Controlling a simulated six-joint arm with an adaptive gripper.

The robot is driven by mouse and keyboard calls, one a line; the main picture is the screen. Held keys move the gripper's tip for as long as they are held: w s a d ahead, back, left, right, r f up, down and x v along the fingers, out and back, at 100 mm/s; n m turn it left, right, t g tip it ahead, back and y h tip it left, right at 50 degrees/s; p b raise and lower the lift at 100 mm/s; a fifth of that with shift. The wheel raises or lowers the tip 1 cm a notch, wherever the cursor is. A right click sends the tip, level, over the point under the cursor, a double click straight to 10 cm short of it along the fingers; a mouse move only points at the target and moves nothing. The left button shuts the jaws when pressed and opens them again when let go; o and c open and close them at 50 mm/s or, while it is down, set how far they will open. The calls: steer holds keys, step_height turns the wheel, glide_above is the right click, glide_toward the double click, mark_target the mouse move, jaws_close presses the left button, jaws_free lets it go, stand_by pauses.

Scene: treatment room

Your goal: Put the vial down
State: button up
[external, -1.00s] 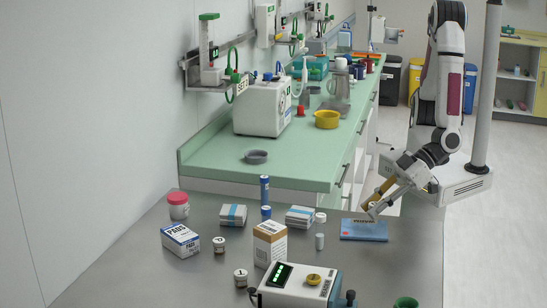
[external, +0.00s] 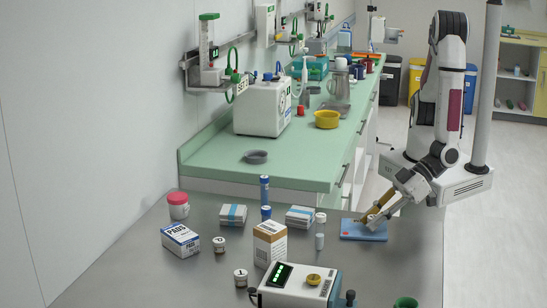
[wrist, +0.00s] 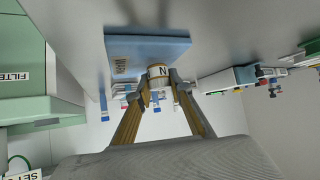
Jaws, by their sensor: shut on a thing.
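My gripper (external: 366,219) is over the blue mat (external: 350,235) at the right edge of the grey table. In the wrist view my gripper (wrist: 160,84) has its two tan fingers shut on a small vial (wrist: 158,72) with a white label marked "N" and a yellowish band. The blue mat (wrist: 140,42) lies right behind the vial in that view. I cannot tell whether the vial touches the mat. In the external view the vial is not clearly made out at the fingertips.
A tan carton (external: 270,246), a white device with a lit display (external: 300,284) and a green cup (external: 405,302) stand nearer the front. The table right of the device is mostly clear.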

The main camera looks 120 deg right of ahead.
steer(key=shift+f, duration=0.35)
steer(key=shift+f, duration=0.1)
steer(key=o, duration=0.9)
steer(key=shift+v, duration=6.1)
steer(key=shift+w, duration=0.1)
steer(key=shift+w, duration=0.1)
